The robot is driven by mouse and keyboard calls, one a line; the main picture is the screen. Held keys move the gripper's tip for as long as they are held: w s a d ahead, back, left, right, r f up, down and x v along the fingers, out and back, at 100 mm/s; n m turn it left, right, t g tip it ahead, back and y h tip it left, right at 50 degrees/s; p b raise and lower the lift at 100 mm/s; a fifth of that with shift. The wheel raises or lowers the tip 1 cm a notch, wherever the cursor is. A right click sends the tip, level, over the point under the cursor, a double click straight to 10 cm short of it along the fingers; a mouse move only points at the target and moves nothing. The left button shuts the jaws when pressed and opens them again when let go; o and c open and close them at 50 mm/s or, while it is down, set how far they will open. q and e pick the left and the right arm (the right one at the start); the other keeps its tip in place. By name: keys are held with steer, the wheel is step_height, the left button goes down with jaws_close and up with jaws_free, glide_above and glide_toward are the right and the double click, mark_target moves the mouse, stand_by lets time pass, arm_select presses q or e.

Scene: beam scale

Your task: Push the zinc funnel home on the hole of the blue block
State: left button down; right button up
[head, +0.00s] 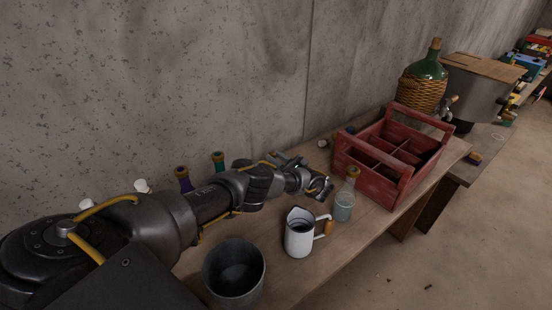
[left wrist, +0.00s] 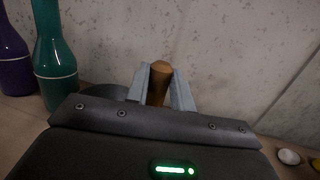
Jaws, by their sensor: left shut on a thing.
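My left arm reaches along the bench, and my left gripper (head: 284,158) points at the wall between the bottles and the red crate. In the left wrist view, the gripper (left wrist: 159,86) is shut on a brown, rounded, wood-like piece (left wrist: 160,76) that stands up between its pale grey fingers. Its lower part is hidden behind the gripper body, so I cannot tell what it belongs to. I cannot make out the zinc funnel or the hole of the blue block in either view. My right gripper is not in view.
A purple bottle (left wrist: 12,58) and a teal bottle (left wrist: 55,62) stand left of the gripper. A white enamel jug (head: 299,235), a corked flask (head: 344,204), a dark pot (head: 234,282) and a red divided crate (head: 382,186) stand on the wooden bench (head: 330,254). The concrete wall is close behind.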

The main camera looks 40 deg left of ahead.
arm_select(q)
steer(key=shift+f+b, duration=0.4)
steer(key=shift+f, duration=0.1)
steer(key=c, duration=1.1)
jaws_free()
steer(key=shift+r, duration=0.1)
